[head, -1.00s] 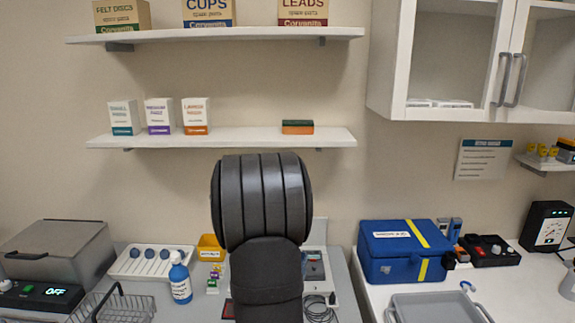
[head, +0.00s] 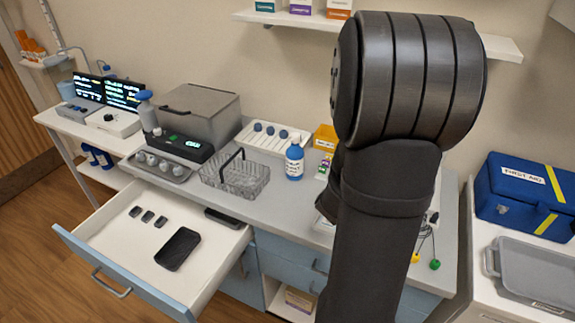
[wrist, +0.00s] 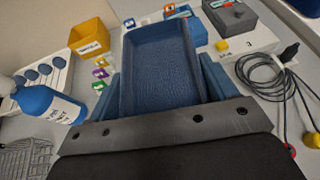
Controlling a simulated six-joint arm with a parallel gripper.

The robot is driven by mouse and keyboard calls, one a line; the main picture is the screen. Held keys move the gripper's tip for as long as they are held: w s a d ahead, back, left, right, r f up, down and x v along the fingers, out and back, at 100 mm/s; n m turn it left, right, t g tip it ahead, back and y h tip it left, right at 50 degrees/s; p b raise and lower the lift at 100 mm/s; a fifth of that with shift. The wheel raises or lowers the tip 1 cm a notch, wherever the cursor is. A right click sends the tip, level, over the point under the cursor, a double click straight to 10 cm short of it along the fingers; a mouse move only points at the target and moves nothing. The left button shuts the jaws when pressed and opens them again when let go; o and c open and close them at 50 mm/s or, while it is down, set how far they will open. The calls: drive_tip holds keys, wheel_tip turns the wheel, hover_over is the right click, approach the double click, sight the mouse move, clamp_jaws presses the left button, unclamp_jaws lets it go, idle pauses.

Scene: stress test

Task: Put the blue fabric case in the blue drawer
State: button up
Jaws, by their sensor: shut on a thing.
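The blue fabric case (wrist: 158,72) is a shallow, rounded-corner tray shape in the wrist view. My gripper (wrist: 163,80) is shut on it, with a blue finger along each side. In the head view my black arm hides the gripper and the case. The blue drawer (head: 108,245) stands pulled out at the lower left of the head view, with a blue front and a pale inside. In it lie a black rectangular case (head: 178,249), several small black pieces (head: 147,216) and a dark flat item (head: 223,218) at the back edge.
On the counter stand a wire basket (head: 235,176), a blue bottle (head: 294,160), a lidded grey machine (head: 192,115) and a yellow bin (head: 325,138). A cable (wrist: 268,88) lies right of the case. A blue first aid box (head: 515,185) is at far right. The drawer's front left area is clear.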

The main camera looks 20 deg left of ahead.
drive_tip(key=shift+n+y, duration=0.5)
drive_tip(key=shift+y, duration=0.1)
drive_tip(key=s+a, duration=0.2)
drive_tip(key=s, duration=0.1)
drive_tip(key=s+a, duration=0.1)
drive_tip(key=shift+s+a+r, duration=0.35)
drive_tip(key=shift+r, duration=0.05)
hover_over(300, 205)
wheel_tip(300, 205, down, 7)
drive_tip(key=shift+d+r, duration=0.1)
drive_tip(key=shift+d, duration=0.05)
drive_tip(key=shift+f, duration=2.1)
drive_tip(key=shift+f, duration=0.1)
drive_tip(key=o, duration=1.1)
